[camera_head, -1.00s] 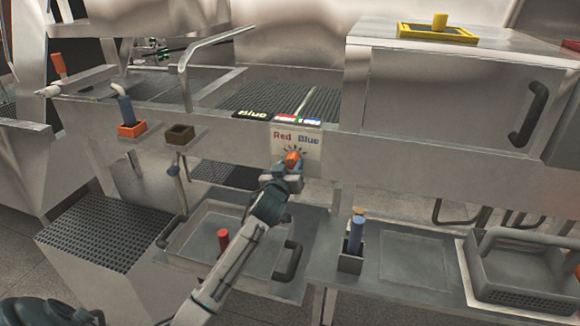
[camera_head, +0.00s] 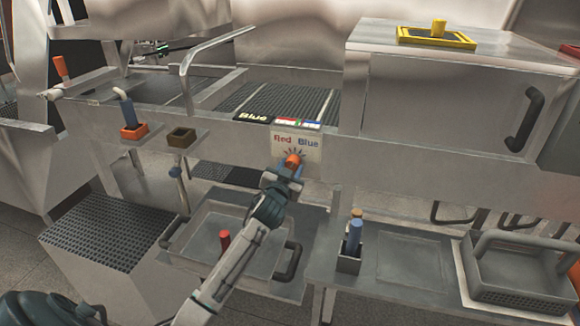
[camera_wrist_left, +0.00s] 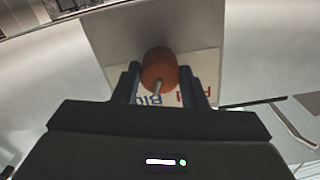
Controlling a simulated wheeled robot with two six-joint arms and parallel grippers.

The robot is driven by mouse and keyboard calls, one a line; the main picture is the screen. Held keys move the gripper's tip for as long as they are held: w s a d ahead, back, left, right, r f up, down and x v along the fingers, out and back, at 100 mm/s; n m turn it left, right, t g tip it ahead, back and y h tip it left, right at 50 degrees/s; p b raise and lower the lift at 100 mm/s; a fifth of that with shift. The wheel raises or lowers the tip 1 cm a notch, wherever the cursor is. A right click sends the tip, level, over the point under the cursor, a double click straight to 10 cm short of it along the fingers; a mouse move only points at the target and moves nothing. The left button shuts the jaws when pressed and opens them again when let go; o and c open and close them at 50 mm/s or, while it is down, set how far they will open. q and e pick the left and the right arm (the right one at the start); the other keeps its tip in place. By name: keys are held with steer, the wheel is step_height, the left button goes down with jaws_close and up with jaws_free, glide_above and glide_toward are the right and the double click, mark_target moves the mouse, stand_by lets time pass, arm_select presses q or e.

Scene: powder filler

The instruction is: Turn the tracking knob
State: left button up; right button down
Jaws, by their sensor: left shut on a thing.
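The orange tracking knob (camera_head: 293,160) sits on a pale label plate (camera_head: 311,143) marked Red on the left and Blue on the right. My left gripper (camera_head: 286,173) is at the knob and shut on it. In the left wrist view the knob (camera_wrist_left: 159,68) lies between the two dark fingers of the left gripper (camera_wrist_left: 161,80). A pale pointer line on the knob falls between the upside-down words, partly hidden by the fingers and wrist. My right gripper is out of view.
A steel box with a dark handle (camera_head: 525,119) stands at right, with a yellow-framed tray (camera_head: 436,38) on top. Below are a tray with a red peg (camera_head: 224,239), a blue-handled tool (camera_head: 354,236) in a holder, and a steel basket (camera_head: 518,269).

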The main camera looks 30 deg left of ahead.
arm_select(q)
steer(key=shift+m, duration=0.3)
steer(key=o, duration=0.7)
steer(key=shift+o, duration=1.4)
steer(key=b+v, duration=0.2)
steer(key=v, duration=0.9)
steer(key=shift+w, duration=0.1)
